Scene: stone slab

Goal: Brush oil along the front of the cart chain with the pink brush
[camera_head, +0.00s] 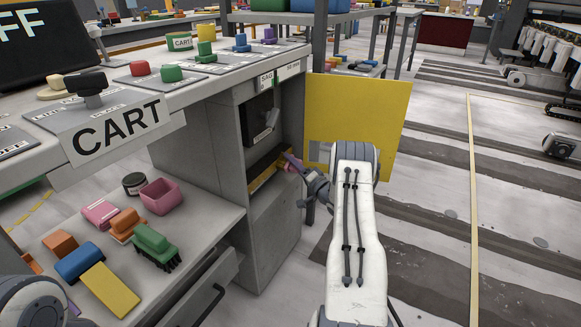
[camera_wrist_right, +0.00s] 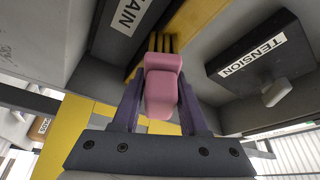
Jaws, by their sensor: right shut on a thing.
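The pink brush (camera_wrist_right: 162,88) is between the purple fingers of my right gripper (camera_head: 298,165), which is shut on it. In the right wrist view its bristles point up toward a yellow strip (camera_wrist_right: 195,32) beneath a dark panel labelled "...AIN" (camera_wrist_right: 128,18). I cannot tell if the bristles touch it. In the head view the gripper is at the open cabinet (camera_head: 275,215), by the end of a yellow strip (camera_head: 264,178) in its lower opening. The chain itself is not clearly visible. Only part of my left arm shows at the lower left; its jaws are not clear.
A yellow door (camera_head: 365,105) stands open behind my right arm. The lower shelf (camera_head: 205,235) holds a pink bin (camera_head: 162,197), a dark jar (camera_head: 134,183), a green brush (camera_head: 152,243) and several coloured blocks. Open floor lies right.

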